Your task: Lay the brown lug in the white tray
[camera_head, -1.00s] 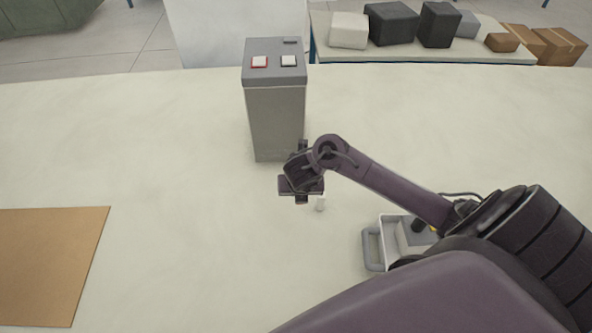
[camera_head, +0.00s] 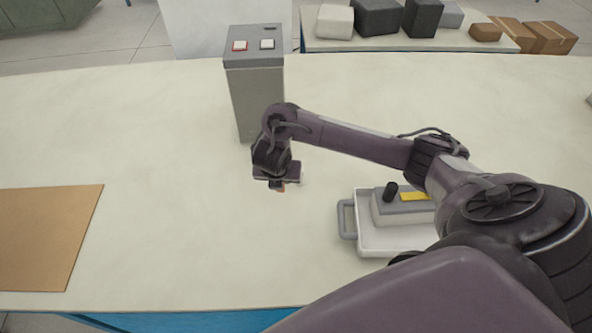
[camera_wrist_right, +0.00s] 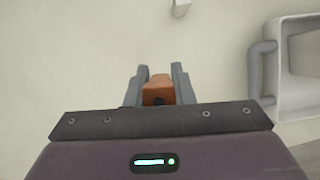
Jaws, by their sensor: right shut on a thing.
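The brown lug (camera_wrist_right: 158,90) is between the two fingers of my right gripper (camera_wrist_right: 158,80) in the right wrist view. In the head view my right gripper (camera_head: 278,186) is over the table, left of the tray, with only a small bit of the lug (camera_head: 281,188) showing below it. The gripper is shut on the lug. The white tray (camera_head: 385,250) stands to the right, partly hidden by my arm; its edge also shows in the right wrist view (camera_wrist_right: 300,112). My left gripper is not in view.
A grey block with a black knob (camera_head: 391,191) and yellow label sits in the tray. A grey post (camera_head: 257,100) with two buttons stands behind my gripper. A small white piece (camera_wrist_right: 181,8) lies nearby. A brown board (camera_head: 45,235) lies at left; table between is clear.

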